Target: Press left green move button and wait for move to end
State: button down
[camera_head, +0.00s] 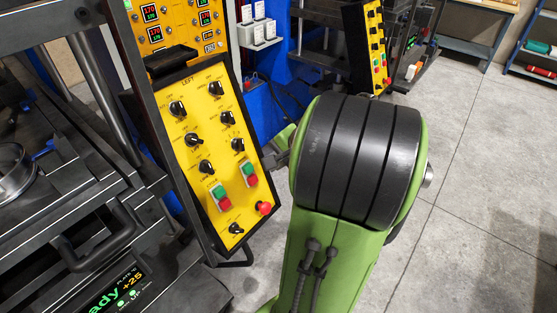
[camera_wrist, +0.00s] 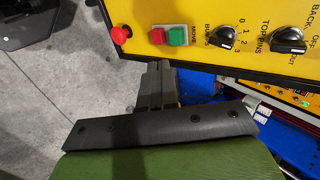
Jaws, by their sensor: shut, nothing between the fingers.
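The yellow control panel marked LEFT (camera_head: 190,155) stands tilted beside the press. Its move pair, a green button (camera_head: 247,165) above a red one, is at the right edge. In the wrist view the green button (camera_wrist: 176,36) sits right of the red button (camera_wrist: 157,35), with the word MOVE beside them. My gripper (camera_wrist: 159,68) is shut and empty, its tips just below this pair in the wrist picture, at the panel's edge. The gap in depth is hard to judge. In the head view my arm hides most of the gripper. A second green button (camera_head: 218,190) belongs to the cycle pair.
A red mushroom knob (camera_head: 264,208) lies close below the move pair; it also shows in the wrist view (camera_wrist: 120,35). Black rotary knobs (camera_wrist: 288,42) are near. A display on the press (camera_head: 107,295) reads "ady" in green. Another panel (camera_head: 371,45) stands behind.

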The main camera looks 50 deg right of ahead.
aim_at(251, 170)
jog(key=x, duration=0.2)
jog(key=w+x, duration=0.1)
jog(key=x, duration=0.2)
jog(key=r+x, duration=0.1)
jog(key=x, duration=0.1)
jog(key=shift+w+f, duration=0.3)
jog(key=shift+w, duration=0.15)
jog(key=shift+w+f, duration=0.15)
jog(key=shift+w, duration=0.25)
